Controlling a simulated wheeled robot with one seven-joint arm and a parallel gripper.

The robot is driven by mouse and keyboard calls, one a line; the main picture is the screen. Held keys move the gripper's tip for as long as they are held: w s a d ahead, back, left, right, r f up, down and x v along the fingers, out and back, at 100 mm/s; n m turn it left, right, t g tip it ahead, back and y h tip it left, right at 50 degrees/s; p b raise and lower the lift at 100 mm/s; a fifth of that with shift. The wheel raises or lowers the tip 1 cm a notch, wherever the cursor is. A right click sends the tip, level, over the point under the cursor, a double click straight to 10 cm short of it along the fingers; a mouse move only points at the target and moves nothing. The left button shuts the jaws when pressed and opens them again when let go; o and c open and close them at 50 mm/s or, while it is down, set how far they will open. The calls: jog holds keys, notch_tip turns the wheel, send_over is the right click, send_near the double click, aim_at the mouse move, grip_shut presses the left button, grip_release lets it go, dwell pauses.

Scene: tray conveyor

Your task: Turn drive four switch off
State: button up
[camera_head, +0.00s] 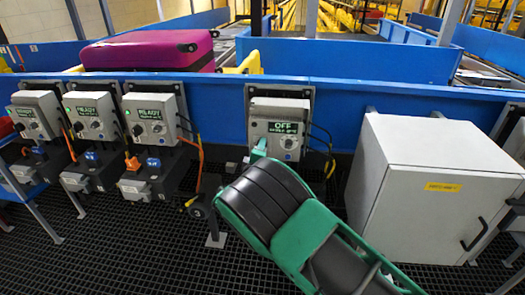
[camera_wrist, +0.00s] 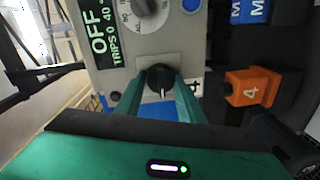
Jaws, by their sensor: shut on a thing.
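The drive four box (camera_head: 265,107) is a grey panel on the blue conveyor side, and its green-lit display (camera_head: 283,127) reads OFF. In the wrist view the display (camera_wrist: 101,45) also reads OFF, with smaller trip text beside it. The black rotary switch (camera_wrist: 158,75) sits between the two green fingers of my gripper (camera_wrist: 160,92), which is shut on it. A white mark shows on the knob's lower side in that view. In the head view my green gripper (camera_head: 259,150) reaches the box's lower left, and the switch is hidden behind it.
Three similar drive boxes to the left, such as the nearest (camera_head: 152,112), have displays reading READY. An orange connector marked 4 (camera_wrist: 249,87) is beside the switch. A white cabinet (camera_head: 425,185) stands close right of my arm. A magenta suitcase (camera_head: 150,50) lies on the conveyor.

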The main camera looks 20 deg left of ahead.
jog(key=shift+a, duration=0.1)
dwell(0.5)
jog(key=o, duration=1.1)
jog(key=shift+c, duration=0.2)
jog(key=shift+s, duration=0.1)
jog(key=v, duration=1)
jog(key=shift+s, duration=0.25)
jog(key=shift+f, duration=0.1)
